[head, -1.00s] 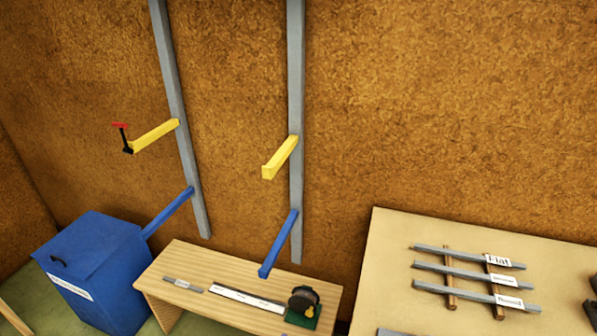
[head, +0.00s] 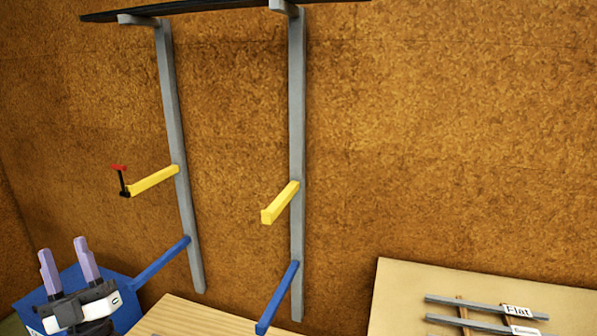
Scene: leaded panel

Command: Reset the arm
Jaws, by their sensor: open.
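My gripper (head: 68,262) shows at the lower left of the head view, with its two pale purple fingers pointing up. The fingers are apart and nothing is between them. It stands in front of the blue bin (head: 32,297) and hides much of it. The rest of my arm is below the picture's edge.
Two grey uprights (head: 297,130) on the brown wall carry yellow arms (head: 153,181) and blue arms (head: 277,298) that stick out. A dark shelf (head: 215,8) tops them. A wooden bench (head: 190,318) and a pale board (head: 400,290) with labelled bars (head: 480,307) lie below.

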